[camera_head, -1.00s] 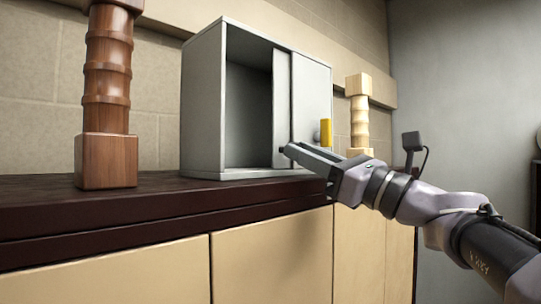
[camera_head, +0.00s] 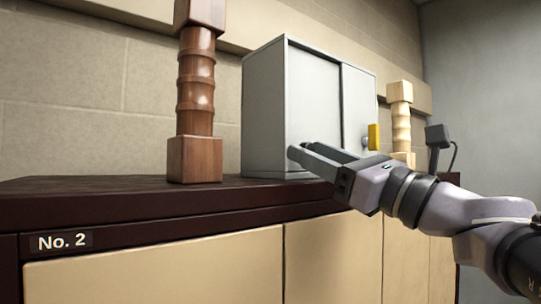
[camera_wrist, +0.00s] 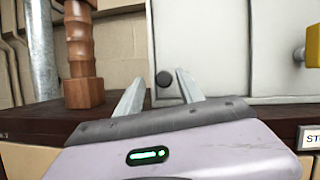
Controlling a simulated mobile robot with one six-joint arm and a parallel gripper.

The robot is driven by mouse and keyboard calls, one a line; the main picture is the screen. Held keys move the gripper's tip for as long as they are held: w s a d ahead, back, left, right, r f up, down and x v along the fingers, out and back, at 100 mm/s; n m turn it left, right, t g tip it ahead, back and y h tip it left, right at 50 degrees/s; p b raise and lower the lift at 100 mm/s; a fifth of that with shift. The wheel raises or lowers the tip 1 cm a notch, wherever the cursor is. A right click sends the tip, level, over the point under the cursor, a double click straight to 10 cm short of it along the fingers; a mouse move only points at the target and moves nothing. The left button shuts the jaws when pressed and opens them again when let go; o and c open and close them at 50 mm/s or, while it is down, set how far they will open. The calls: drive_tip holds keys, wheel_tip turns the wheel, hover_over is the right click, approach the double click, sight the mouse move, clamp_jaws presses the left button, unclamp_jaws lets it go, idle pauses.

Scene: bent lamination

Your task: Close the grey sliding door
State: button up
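The grey cabinet (camera_head: 264,110) stands on the dark counter. Its grey sliding door (camera_head: 314,95) now covers the left opening, and no dark interior shows. In the wrist view the door (camera_wrist: 200,45) reaches the cabinet's left side wall. A dark round knob (camera_wrist: 163,79) sits low near the door's left edge. My gripper (camera_head: 306,149) is at the cabinet's lower left front. In the wrist view my gripper (camera_wrist: 158,80) has its fingers apart, with the knob showing between the tips. Whether a finger touches the knob or door is unclear.
A turned reddish wooden post (camera_head: 196,100) stands left of the cabinet, and a pale post (camera_head: 401,120) right of it. A yellow handle (camera_head: 374,137) sticks out from the cabinet's right front. The dark counter (camera_head: 120,205) is clear at the far left.

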drive_tip(key=shift+s+a, duration=0.1)
drive_tip(key=shift+d, duration=0.2)
drive_tip(key=shift+d+f, duration=0.25)
drive_tip(key=shift+d, duration=0.05)
drive_tip(key=b+v, duration=0.6)
drive_tip(key=v, duration=1)
drive_tip(key=shift+s+b, duration=0.3)
drive_tip(key=shift+s, duration=0.15)
